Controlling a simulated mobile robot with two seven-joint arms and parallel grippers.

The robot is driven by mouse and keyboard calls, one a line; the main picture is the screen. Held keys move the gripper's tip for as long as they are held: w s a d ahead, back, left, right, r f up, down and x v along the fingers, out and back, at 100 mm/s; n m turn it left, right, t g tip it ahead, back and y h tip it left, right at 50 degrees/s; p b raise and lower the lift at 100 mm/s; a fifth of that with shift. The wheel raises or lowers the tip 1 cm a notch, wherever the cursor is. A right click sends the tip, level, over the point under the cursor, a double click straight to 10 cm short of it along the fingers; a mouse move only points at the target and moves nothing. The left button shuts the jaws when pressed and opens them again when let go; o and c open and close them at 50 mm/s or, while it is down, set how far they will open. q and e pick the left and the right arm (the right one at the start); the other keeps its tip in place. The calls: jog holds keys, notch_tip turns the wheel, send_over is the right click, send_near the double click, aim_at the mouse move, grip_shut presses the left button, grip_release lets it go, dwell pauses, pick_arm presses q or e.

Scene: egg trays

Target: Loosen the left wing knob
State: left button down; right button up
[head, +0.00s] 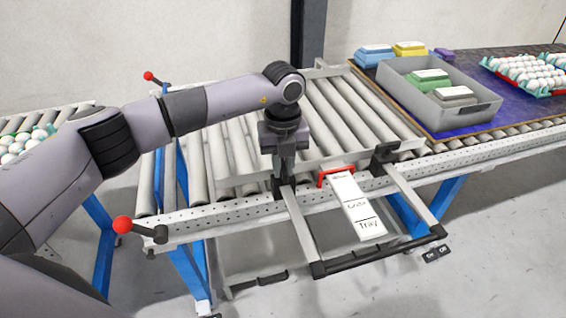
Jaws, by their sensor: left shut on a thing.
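My left gripper (283,180) points straight down at the front rail of the roller conveyor. It is shut on the left wing knob, which is mostly hidden behind the fingers, so I cannot tell how it is turned. A black clamp (385,155), the matching one on the right, sits on the same rail. Two metal arms run forward from the clamps to a black-edged bar (375,255). My right gripper is not in view.
A red-framed label strip (355,205) hangs between the metal arms. Red-ball levers (123,225) stand at the conveyor's left end. A grey crate (440,100) with egg boxes and an egg tray (525,72) lie at the right. More eggs (22,145) are at the far left.

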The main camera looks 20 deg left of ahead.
aim_at(283, 164)
pick_arm(q)
jog(key=shift+r, duration=0.1)
dwell(0.4)
jog(key=c, duration=1.1)
grip_release()
jog(key=shift+r+b, duration=0.35)
jog(key=shift+r, duration=3.2)
